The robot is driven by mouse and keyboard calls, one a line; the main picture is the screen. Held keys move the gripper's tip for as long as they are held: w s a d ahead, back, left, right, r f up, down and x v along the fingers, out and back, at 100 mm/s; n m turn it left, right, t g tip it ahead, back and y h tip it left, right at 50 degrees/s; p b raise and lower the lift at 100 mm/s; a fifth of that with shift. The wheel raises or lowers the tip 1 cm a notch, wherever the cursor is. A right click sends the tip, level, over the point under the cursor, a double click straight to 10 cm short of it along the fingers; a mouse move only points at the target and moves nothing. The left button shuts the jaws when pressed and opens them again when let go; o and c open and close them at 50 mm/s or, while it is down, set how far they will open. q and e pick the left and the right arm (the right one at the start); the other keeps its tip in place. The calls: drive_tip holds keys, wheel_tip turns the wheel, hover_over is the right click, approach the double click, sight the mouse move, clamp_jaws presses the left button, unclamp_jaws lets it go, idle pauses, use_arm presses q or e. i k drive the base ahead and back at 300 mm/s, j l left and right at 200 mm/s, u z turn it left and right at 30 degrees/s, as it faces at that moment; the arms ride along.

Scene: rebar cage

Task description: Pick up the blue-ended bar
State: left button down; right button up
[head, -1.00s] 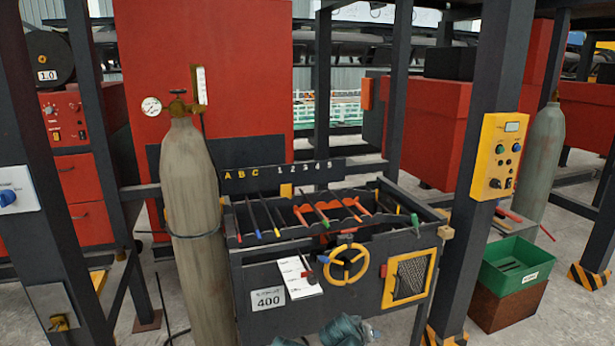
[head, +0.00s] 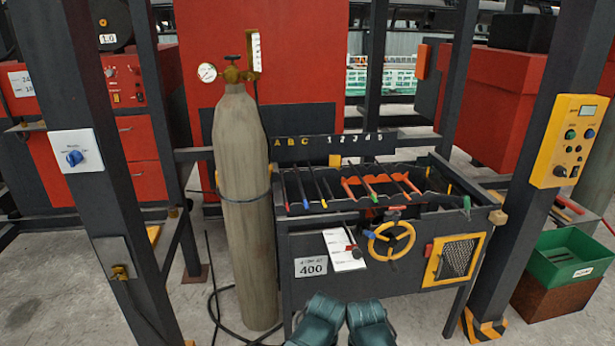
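The blue-ended bar (head: 302,187) is a thin dark bar with a blue tip at its near end. It lies in the black rack (head: 345,218), under the letter part of the A B C sign. It lies between a red-ended bar (head: 285,188) on its left and a yellow-ended bar (head: 318,185) on its right. All three lie apart, roughly front to back. Neither gripper's fingers show. Two teal rounded parts at the bottom centre look like my own arms, below and in front of the rack.
A tall gas cylinder (head: 240,200) stands just left of the rack. Dark posts rise at left (head: 75,130) and right (head: 530,150). A yellow handwheel (head: 391,240) and a yellow-framed mesh panel (head: 454,260) are on the rack's front. A green bin (head: 570,256) stands at right.

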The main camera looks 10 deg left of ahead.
sight(306, 208)
drive_tip(key=i+j, duration=0.55)
drive_tip(key=i, duration=0.25)
drive_tip(key=i+j+u, duration=0.1)
drive_tip(key=i+j, duration=0.2)
drive_tip(key=i, duration=0.1)
